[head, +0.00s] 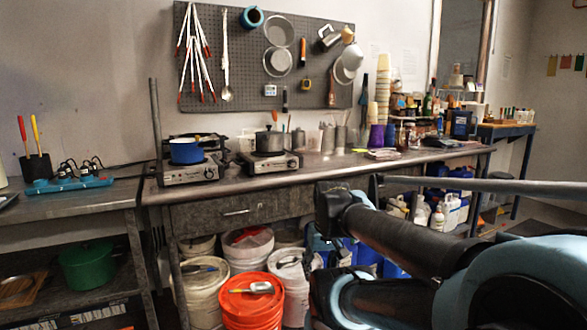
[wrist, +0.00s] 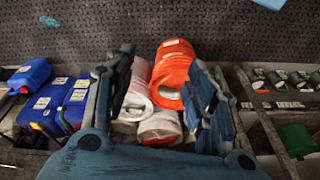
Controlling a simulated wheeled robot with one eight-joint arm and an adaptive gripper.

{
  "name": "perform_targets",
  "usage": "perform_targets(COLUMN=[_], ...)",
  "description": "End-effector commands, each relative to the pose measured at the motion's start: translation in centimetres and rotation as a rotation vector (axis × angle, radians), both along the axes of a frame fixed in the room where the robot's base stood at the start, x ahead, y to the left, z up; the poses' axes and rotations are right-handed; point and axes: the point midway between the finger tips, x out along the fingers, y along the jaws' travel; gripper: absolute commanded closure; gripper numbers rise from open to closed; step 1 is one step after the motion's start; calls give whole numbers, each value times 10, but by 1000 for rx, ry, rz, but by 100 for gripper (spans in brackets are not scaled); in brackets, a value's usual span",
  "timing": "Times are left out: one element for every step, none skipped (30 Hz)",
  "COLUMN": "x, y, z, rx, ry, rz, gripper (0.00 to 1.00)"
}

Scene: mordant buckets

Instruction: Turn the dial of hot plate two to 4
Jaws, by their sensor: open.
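Two hot plates stand on the long grey counter (head: 345,167) in the head view. The left hot plate (head: 190,172) carries a blue pot (head: 186,150). I cannot tell which one is numbered two. My gripper (wrist: 160,62) is open and empty in the wrist view, its blue-grey fingers spread apart. It faces the buckets below the counter, away from both hot plates. The wrist view shows no hot plate.
An orange bucket (head: 252,300) and white buckets stand under the counter; the orange one also shows in the wrist view (wrist: 172,72). Blue jugs (wrist: 75,105) stand beside them. A drawer (head: 237,210) lies below the counter edge.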

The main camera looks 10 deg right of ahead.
Motion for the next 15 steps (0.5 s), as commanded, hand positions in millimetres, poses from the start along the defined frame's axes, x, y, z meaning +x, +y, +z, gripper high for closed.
perform_targets(x=[10, 17, 26, 34, 43, 55, 64, 73, 86, 95, 104, 117, 126, 136, 148], y=[9, 14, 20, 25, 30, 36, 41, 45, 50, 54, 57, 61, 64, 66, 69], z=[3, 6, 9, 12, 15, 19, 23, 27, 32, 35, 40, 45, 49, 54, 59], rx=[23, 42, 66, 87, 107, 134, 154, 173, 196, 212, 228, 247, 260, 272, 287], ry=[-14, -28, -49, -67, -89, -119, -144, -169, -204, -232, -260, -300, -328, -360, -401], rz=[23, 41, 68, 91, 114, 144, 167, 190, 218, 238, 258, 281, 298, 315, 335], gripper=[50, 50, 50, 50, 50, 50, 50, 50, 50, 50, 50, 50, 50, 50, 50])
